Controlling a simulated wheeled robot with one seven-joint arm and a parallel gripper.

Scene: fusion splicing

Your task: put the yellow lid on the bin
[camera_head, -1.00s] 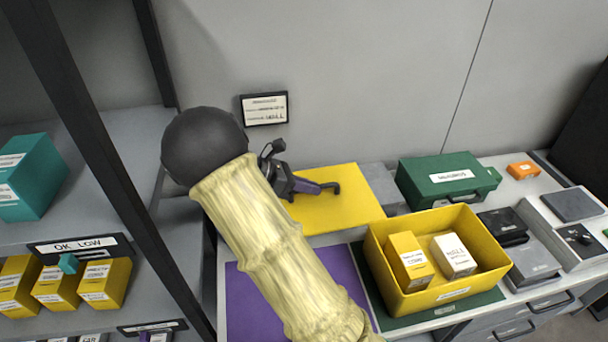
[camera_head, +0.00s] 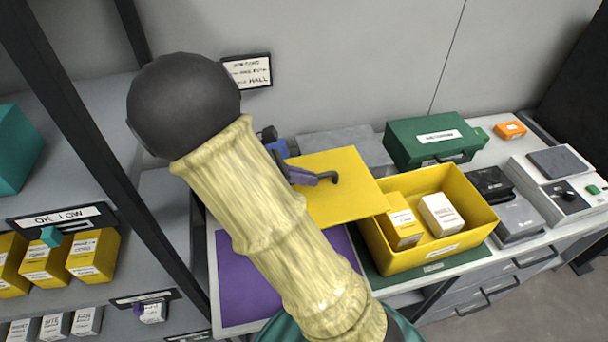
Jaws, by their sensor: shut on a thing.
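The yellow lid (camera_head: 345,198) is a flat square panel with a dark handle. My gripper (camera_head: 318,178) is shut on that handle, partly hidden behind my own arm. The lid is just left of the yellow bin (camera_head: 460,252), its right corner near or over the bin's left rim; I cannot tell if they touch. The bin is open on top. A yellow box (camera_head: 400,226) and a white box (camera_head: 440,213) stand inside it.
The bin stands on a dark green mat (camera_head: 385,280) beside a purple mat (camera_head: 255,280). A green case (camera_head: 430,142) is behind the bin. Black and grey devices (camera_head: 518,218) stand close on its right. A shelf post (camera_head: 105,170) rises at left.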

